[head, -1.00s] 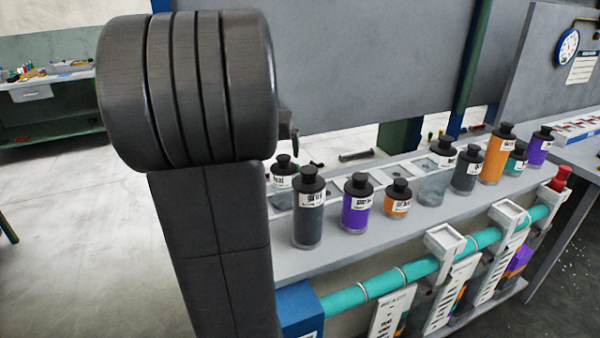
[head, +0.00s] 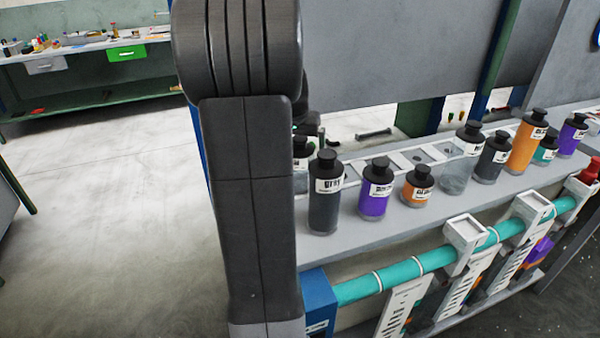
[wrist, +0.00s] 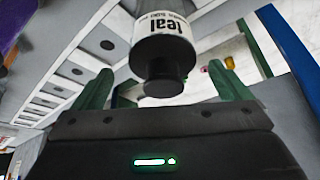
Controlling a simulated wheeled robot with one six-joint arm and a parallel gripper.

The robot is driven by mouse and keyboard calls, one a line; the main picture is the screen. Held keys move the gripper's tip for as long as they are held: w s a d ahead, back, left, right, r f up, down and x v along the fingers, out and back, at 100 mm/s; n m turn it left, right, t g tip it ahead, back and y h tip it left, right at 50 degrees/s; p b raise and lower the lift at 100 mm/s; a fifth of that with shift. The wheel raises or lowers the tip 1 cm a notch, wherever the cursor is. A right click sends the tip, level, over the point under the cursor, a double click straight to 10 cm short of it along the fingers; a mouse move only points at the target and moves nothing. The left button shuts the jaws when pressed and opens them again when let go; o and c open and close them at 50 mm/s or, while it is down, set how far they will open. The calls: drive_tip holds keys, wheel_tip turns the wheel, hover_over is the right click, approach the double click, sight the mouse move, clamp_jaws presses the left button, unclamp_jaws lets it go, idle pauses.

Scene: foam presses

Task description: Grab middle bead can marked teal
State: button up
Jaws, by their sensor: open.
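A can marked teal (wrist: 163,38) fills the top middle of the wrist view, its black cap pointing down the picture toward my gripper. Its body looks pale or clear under the white label. My gripper (wrist: 160,82) is open, with a green finger on each side of the cap in the picture; I cannot tell whether they touch it. In the head view, my gripper (head: 313,128) shows partly behind my arm, just above a can (head: 302,150) that my arm mostly hides. A can with teal contents (head: 545,150) stands far right in the row.
A grey can (head: 324,200), a purple can (head: 375,190) and a small orange can (head: 418,188) stand close by on the shelf (head: 400,228). A clear can (head: 460,165) and taller ones stand further right. A teal pipe (head: 400,272) runs below.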

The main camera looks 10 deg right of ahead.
drive_tip(key=x, duration=0.4)
drive_tip(key=shift+a+f, duration=0.1)
drive_tip(key=shift+f, duration=0.2)
drive_tip(key=shift+c, duration=0.3)
